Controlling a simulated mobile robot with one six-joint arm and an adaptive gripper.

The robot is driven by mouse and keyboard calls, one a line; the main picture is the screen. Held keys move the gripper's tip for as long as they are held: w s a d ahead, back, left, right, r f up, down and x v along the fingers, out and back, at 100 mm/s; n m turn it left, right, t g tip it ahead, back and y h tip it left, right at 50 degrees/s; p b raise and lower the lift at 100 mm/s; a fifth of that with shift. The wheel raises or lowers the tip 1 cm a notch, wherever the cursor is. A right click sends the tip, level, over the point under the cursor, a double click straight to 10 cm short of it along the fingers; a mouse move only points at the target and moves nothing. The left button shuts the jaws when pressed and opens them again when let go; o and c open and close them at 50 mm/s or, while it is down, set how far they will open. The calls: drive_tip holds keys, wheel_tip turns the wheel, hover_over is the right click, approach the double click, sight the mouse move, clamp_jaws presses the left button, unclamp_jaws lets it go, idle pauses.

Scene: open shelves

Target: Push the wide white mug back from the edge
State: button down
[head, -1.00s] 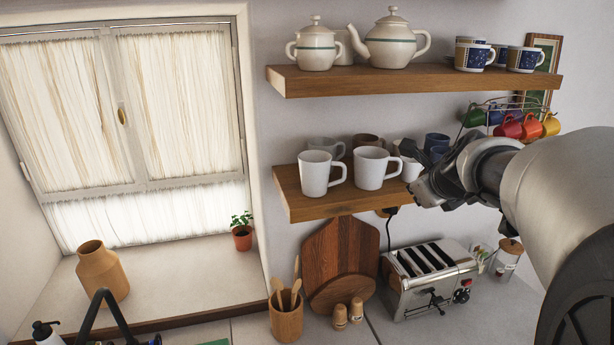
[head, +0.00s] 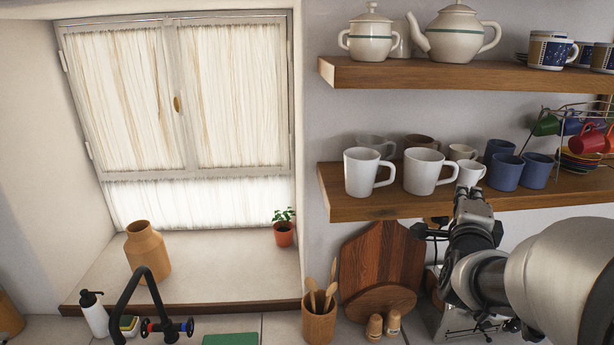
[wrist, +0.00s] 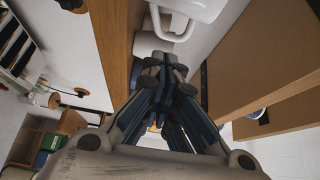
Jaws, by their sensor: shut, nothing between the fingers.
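The wide white mug (head: 422,171) stands upright near the front edge of the lower shelf (head: 400,205), its handle pointing right. In the wrist view part of this mug (wrist: 203,8) shows at the top, cut off by the frame. My gripper (head: 473,193) is shut and empty, at the shelf's front edge, to the right of the mug's handle. In the wrist view its fingertips (wrist: 165,62) are together, apart from the wide mug. A smaller white mug (head: 469,173) stands just beyond the fingertips; it also shows in the wrist view (wrist: 150,43).
A taller white mug (head: 362,172) stands left of the wide one. Grey (head: 376,144) and brown (head: 422,141) mugs stand behind; blue mugs (head: 537,170) are at right. The upper shelf (head: 430,77) hangs overhead. A toaster (head: 440,318) is below, partly hidden by my arm.

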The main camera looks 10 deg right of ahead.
sight(429, 173)
drive_tip(key=p+x, duration=0.1)
drive_tip(key=x, duration=0.4)
drive_tip(key=shift+w+a+r, duration=0.1)
drive_tip(key=shift+w+a, duration=0.1)
drive_tip(key=a, duration=0.1)
drive_tip(key=a+p, duration=0.1)
drive_tip(key=a, duration=0.1)
drive_tip(key=shift+w+a, duration=0.2)
drive_tip(key=shift+w, duration=0.05)
drive_tip(key=shift+a, duration=0.15)
